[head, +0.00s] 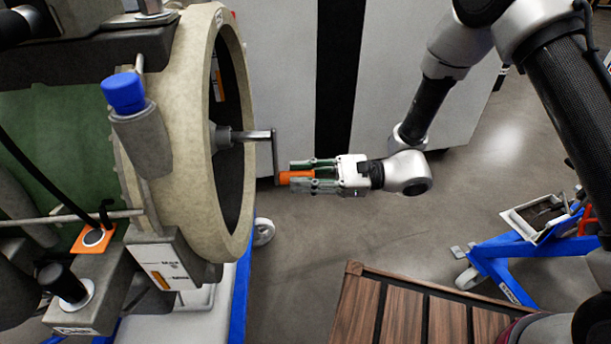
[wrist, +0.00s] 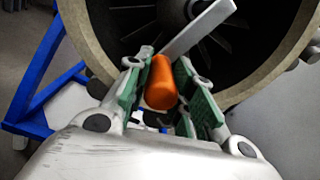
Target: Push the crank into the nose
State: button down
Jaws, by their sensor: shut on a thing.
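The crank (head: 262,134) has a grey arm and an orange handle (head: 297,177). In the head view its inner end meets the grey nose (head: 222,137) at the centre of the turbine's round opening; how deep it sits I cannot tell. The crank arm hangs down from there to the handle. My gripper (head: 302,177) comes from the right and is shut on the orange handle. In the wrist view the orange handle (wrist: 161,84) lies between the green finger pads of my gripper (wrist: 160,88), and the grey crank arm (wrist: 199,28) runs up to the right.
The turbine's beige ring (head: 196,130) surrounds the nose. A blue-capped part (head: 123,93) stands on the turbine's near side. A wooden slatted top (head: 400,310) is at the bottom, and a blue wheeled stand (head: 510,262) is at right. Grey floor lies between.

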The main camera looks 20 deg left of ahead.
jog(key=shift+a+r, duration=0.15)
jog(key=shift+a, duration=0.05)
jog(key=c, duration=1.1)
grip_release()
jog(key=shift+s+a, duration=0.15)
jog(key=shift+a, duration=0.05)
jog(key=shift+c, duration=0.2)
jog(key=shift+o, duration=0.8)
jog(key=shift+d, duration=0.15)
jog(key=v, duration=0.7)
jog(key=shift+d, duration=0.1)
